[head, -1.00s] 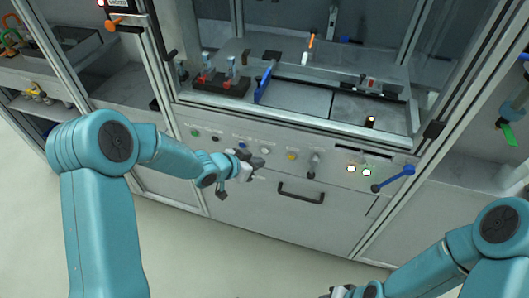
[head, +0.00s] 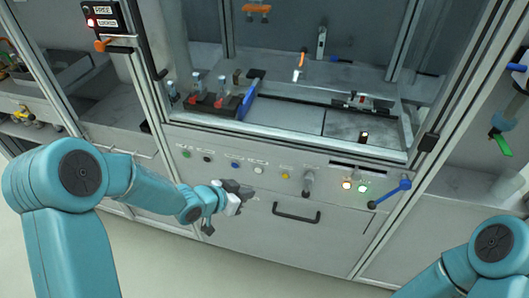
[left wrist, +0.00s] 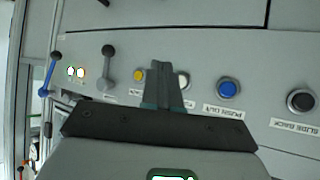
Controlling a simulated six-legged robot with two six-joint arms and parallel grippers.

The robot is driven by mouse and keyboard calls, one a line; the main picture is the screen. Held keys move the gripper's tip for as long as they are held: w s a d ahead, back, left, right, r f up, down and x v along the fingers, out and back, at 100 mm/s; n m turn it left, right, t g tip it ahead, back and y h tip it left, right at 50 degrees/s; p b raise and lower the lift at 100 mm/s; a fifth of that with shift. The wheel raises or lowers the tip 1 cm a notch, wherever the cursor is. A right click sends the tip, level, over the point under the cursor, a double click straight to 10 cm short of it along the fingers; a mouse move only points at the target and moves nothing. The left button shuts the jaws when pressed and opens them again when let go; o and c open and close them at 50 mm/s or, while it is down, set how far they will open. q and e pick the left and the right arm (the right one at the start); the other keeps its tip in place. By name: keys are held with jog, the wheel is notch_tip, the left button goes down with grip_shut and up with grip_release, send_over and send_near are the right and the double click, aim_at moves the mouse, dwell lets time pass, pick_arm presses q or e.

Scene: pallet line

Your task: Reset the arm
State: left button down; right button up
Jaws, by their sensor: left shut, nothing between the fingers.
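My left gripper (head: 245,192) is shut and empty, in front of the lower cabinet front, just below the button row in the head view. In the left wrist view its shut fingers (left wrist: 162,78) point at the panel, between a yellow button (left wrist: 138,76) and a white button (left wrist: 181,81), partly covering the white one. I cannot tell a gap to the panel exactly, but no button looks pressed. My right arm (head: 490,250) shows at the lower right; its gripper is outside the picture.
The panel carries a blue button (left wrist: 228,89), a black button (left wrist: 301,101), a dark-knobbed lever (head: 308,180), lit indicators (head: 362,187) and a blue lever (head: 392,194). A drawer handle (head: 296,212) lies below. Above is a bay with red-based bottles (head: 220,97). Floor is clear at the bottom.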

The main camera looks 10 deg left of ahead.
pick_arm(q)
jog(key=s+d+f+n+g+p, duration=0.1)
jog(key=s+f+n+g, duration=0.1)
jog(key=s, duration=0.6)
jog(key=s+d+f+n+g+y+p, duration=0.1)
jog(key=s+d+f+n+g+p, duration=0.1)
jog(key=s+f, duration=0.5)
jog(key=s+d+f+n+g+p, duration=0.1)
jog(key=s+f+n+g, duration=0.3)
jog(key=s, duration=0.6)
jog(key=shift+s+d+f+g+y, duration=0.2)
jog(key=shift+s+d+g+y, duration=0.1)
jog(key=shift+d+y, duration=0.15)
jog(key=shift+w, duration=0.1)
